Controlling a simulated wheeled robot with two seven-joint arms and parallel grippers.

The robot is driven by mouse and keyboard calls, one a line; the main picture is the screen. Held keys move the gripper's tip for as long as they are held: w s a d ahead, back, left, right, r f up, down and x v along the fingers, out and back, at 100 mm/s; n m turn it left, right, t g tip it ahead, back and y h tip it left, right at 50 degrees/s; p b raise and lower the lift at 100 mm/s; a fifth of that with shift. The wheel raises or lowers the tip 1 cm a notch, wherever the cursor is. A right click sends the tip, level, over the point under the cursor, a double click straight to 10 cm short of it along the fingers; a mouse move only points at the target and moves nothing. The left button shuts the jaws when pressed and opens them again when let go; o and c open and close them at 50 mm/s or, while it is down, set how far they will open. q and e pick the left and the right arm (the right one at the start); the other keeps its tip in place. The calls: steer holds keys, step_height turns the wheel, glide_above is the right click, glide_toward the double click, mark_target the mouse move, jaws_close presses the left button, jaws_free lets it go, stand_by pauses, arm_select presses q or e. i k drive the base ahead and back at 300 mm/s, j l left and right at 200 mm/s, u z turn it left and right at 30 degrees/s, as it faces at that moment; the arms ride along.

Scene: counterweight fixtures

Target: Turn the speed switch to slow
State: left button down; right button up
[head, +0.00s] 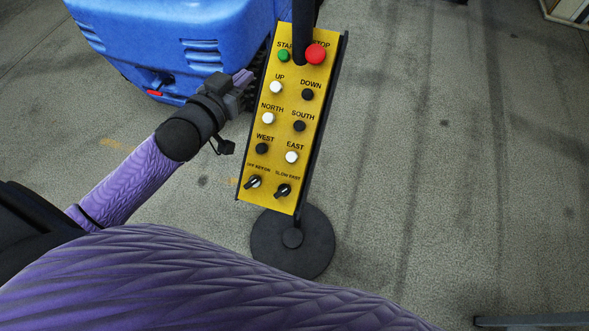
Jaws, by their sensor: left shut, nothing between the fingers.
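A yellow control panel (284,120) stands tilted on a post with a round black base (292,243). The speed switch (283,190) is a small black knob at the panel's lower right, under a small label that seems to read slow and fast. Its exact setting is too small to tell. A similar knob (254,182) sits to its left. My left gripper (243,78) is shut and empty, left of the panel's upper part, above and to the left of the speed switch and apart from it. My right gripper is not in view.
A blue machine (175,40) stands behind my left gripper at the top. The panel also carries a red stop button (316,54), a green start button (283,56) and several black and white buttons.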

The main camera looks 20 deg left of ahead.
mark_target(285, 190)
steer(key=u, duration=0.85)
